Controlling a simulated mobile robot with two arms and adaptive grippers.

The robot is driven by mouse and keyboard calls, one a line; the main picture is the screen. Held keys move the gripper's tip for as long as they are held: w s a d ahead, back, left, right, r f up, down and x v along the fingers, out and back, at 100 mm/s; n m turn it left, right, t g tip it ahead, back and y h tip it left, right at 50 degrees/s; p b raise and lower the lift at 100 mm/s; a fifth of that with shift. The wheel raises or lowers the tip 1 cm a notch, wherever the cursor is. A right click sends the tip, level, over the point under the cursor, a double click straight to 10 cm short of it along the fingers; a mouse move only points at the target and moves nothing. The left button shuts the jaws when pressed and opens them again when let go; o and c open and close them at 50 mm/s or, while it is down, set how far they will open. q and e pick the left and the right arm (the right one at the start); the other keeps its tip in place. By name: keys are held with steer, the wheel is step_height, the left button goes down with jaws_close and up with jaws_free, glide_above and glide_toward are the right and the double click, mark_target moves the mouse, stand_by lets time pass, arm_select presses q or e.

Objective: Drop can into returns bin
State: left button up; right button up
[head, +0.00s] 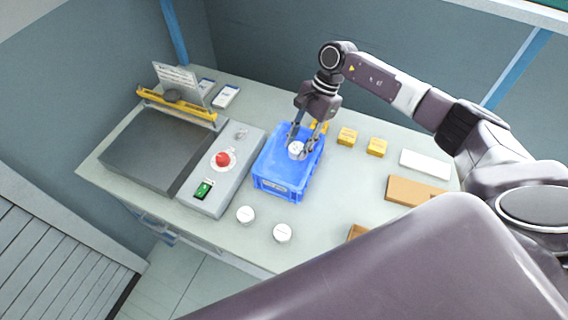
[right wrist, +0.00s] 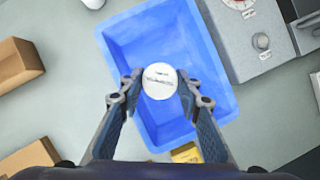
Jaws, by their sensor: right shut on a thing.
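The can (head: 296,149) has a round white top with small print. My right gripper (head: 303,138) is shut on it, above the blue bin. In the right wrist view the can (right wrist: 159,81) sits between the fingertips of the right gripper (right wrist: 155,88), and its sides and underside are hidden. The blue bin (head: 268,184) is an open rectangular crate on the bench; its inside (right wrist: 200,120) shows around the can in the right wrist view. I cannot tell how far the can is above the bin floor. My left gripper is not in view.
Two more white-topped cans (head: 246,214) (head: 282,232) stand in front of the bin. A grey machine with a red button (head: 222,159) stands close on its left. Yellow blocks (head: 376,147) and brown boxes (head: 414,190) lie to the right.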

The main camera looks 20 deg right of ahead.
steer(key=o, duration=1.2)
steer(key=shift+o, duration=0.2)
steer(key=shift+r, duration=0.2)
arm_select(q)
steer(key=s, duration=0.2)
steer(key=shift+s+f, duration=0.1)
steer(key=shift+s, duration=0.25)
arm_select(e)
steer(key=v, duration=1.1)
steer(key=shift+d+r, duration=0.2)
steer(key=shift+r, duration=0.05)
steer(key=shift+f, duration=0.1)
